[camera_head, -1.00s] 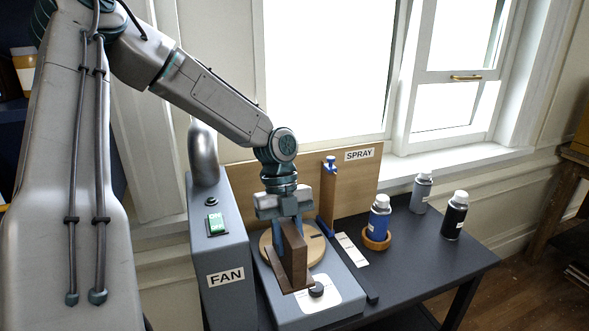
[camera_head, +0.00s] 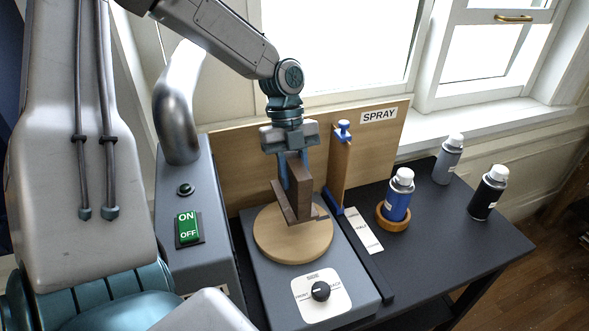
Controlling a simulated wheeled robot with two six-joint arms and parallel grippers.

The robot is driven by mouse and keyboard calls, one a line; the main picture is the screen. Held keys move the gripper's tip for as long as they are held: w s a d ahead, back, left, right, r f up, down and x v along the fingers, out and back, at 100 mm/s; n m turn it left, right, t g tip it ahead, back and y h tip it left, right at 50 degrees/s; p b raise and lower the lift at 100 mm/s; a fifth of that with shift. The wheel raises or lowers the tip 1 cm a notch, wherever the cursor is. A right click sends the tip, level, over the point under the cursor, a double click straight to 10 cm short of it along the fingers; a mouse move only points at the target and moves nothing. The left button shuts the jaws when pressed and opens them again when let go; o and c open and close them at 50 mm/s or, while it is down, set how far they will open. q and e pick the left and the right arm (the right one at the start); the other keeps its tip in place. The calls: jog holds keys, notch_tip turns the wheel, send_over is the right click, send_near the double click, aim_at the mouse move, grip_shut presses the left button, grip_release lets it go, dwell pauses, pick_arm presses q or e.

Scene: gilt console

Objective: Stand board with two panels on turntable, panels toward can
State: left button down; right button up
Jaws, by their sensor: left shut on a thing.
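The dark brown board with panels (camera_head: 301,190) is upright in my left gripper (camera_head: 293,172), whose blue fingers are closed on its upper part. A low, flat brown piece juts out at its foot. The board is over the round, pale wooden turntable (camera_head: 280,246); I cannot tell whether its foot touches the disc. The blue can (camera_head: 398,199) with a white cap stands in a wooden ring (camera_head: 391,223) to the right of the turntable. Part of the board is hidden by the fingers. My right gripper is not in view.
A wooden back panel marked SPRAY (camera_head: 379,115) and an upright post with a blue clamp (camera_head: 341,165) stand behind. A knob (camera_head: 320,291) is in front of the turntable. A fan box with a switch (camera_head: 188,228) is left. Grey (camera_head: 448,160) and black (camera_head: 488,193) cans stand right.

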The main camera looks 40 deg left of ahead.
pick_arm(q)
notch_tip(320, 180, down, 3)
jog(key=shift+w+a+r+b, duration=0.1)
jog(key=shift+r+b, duration=0.1)
jog(key=shift+b, duration=0.5)
jog(key=shift+f+b, duration=1.15)
jog(key=shift+f, duration=0.5)
jog(key=shift+f+b, duration=0.55)
jog(key=shift+f, duration=0.1)
jog(key=shift+f+b, duration=0.3)
jog(key=shift+f+b, duration=0.4)
jog(key=shift+b, duration=0.05)
jog(key=c, duration=1)
grip_release()
jog(key=shift+c, duration=0.2)
